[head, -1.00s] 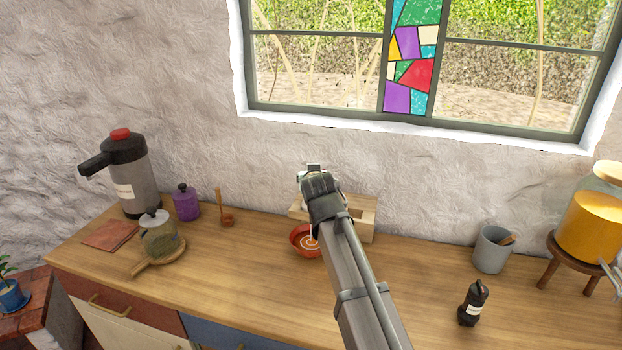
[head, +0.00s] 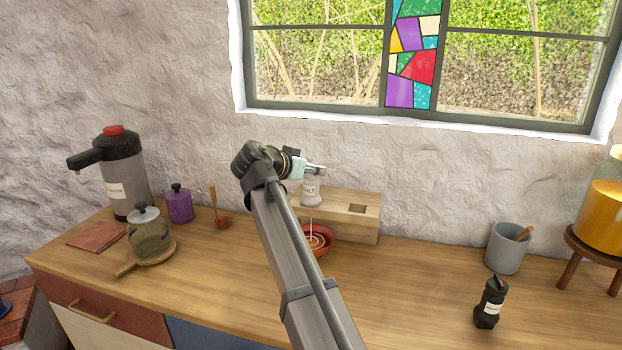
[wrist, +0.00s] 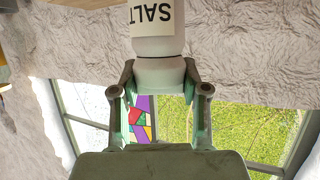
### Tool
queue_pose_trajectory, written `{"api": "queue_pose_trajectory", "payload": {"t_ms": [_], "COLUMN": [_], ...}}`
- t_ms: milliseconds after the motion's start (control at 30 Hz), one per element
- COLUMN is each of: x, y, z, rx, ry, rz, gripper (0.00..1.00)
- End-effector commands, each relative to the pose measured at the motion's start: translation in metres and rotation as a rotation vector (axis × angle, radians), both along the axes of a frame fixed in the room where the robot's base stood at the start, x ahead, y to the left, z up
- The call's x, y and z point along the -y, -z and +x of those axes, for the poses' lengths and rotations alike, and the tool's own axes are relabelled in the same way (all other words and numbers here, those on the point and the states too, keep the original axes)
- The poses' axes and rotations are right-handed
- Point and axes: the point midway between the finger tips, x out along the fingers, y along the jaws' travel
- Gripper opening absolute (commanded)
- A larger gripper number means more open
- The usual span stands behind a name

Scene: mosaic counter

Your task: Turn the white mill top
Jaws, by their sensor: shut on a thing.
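The white mill (head: 311,190), labelled SALT, is upright at the left end of a wooden block, above a red bowl (head: 326,236). I cannot tell whether it rests on the block. My gripper (head: 314,169) comes in from the left at the mill's top and is shut on it. In the wrist view the mill's white top (wrist: 160,72) sits between my fingers (wrist: 160,92), with the label upside down beyond it. A thin white vertical line shows between the mill and the bowl, which holds a pale swirl. My arm partly hides the bowl.
The wooden block (head: 362,229) has an empty square hole at its right. A black mill (head: 490,302), grey cup (head: 508,249) and jar of yellow liquid (head: 602,215) stand at right. A glass jar (head: 149,238), purple pot (head: 179,206) and pump flask (head: 124,178) stand at left.

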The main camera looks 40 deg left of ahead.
Motion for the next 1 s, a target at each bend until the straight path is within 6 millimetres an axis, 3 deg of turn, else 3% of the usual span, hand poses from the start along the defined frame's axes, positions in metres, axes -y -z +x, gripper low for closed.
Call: {"api": "queue_pose_trajectory", "payload": {"t_ms": [400,1000], "x": [-0.0011,0.0006], "y": [0.0035,0.0036], "z": [0.0002,-0.0004], "rx": [-0.006,-0.008], "ry": [0.185,0.225], "rz": [-0.002,-0.002], "gripper": [0.10,0.10]}}
